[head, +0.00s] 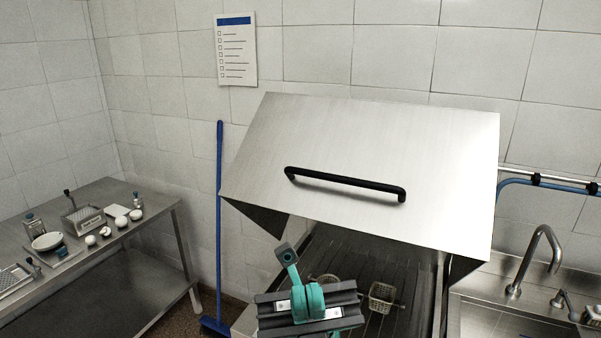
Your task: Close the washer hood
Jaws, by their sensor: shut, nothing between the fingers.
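The washer hood (390,145) is a large brushed-steel cover, raised and tilted over the washer in the head view. A black bar handle (345,184) runs across its front face. Below it the open washer bed (405,315) shows dark ribs and perforated baskets, one of them a pale basket (381,297). My gripper (286,253) is teal and dark grey, at the lower middle of the picture. Its fingers are shut and empty. It appears below and left of the handle, apart from it. My wrist hides part of the washer bed.
A steel table (160,205) at the left carries dishes, eggs and small containers. A blue broom (219,220) leans on the tiled wall. A steel sink (500,318) with a faucet (535,258) stands at the right, beside the washer.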

